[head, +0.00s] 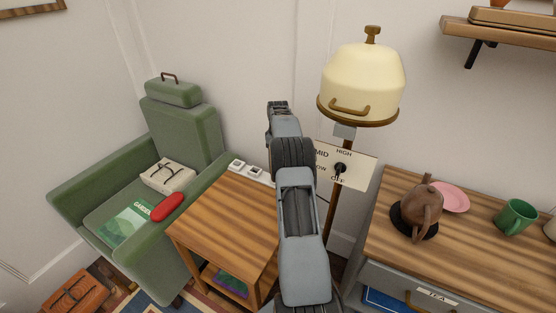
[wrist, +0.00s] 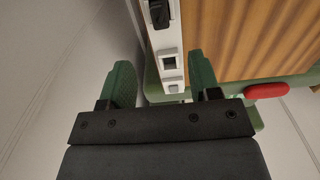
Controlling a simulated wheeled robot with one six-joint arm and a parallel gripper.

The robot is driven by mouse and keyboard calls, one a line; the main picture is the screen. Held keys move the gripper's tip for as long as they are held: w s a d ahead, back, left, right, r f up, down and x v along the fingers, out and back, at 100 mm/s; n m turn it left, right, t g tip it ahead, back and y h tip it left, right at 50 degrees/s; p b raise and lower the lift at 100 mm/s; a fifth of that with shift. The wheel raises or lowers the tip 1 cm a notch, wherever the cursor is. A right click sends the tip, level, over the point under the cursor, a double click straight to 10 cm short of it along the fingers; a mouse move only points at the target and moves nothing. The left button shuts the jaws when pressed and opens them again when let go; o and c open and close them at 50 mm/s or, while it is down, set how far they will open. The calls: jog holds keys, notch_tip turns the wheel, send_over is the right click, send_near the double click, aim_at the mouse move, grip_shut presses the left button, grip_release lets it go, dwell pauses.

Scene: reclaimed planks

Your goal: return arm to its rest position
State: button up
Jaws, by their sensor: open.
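My arm (head: 302,235) reaches up and away from the bottom of the head view, past the right side of the wooden side table (head: 232,215). My gripper (wrist: 162,78) shows in the wrist view with its two green-padded fingers apart and nothing held between them. A white socket strip (wrist: 172,75) lies in line with the gap between the fingers; I cannot tell how far below it is. In the head view the fingers are hidden behind my arm, and the strip (head: 245,171) shows at the table's back edge.
A cream-shaded lamp (head: 362,85) with a dial panel (head: 352,175) stands right of my arm. A green armchair (head: 185,125) is left. A cabinet (head: 400,260) at right bears a brown teapot (head: 425,212), pink plate (head: 454,197) and green mug (head: 515,217). A wall shelf (head: 500,35) is upper right.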

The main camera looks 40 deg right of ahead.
jog(key=shift+r, duration=0.7)
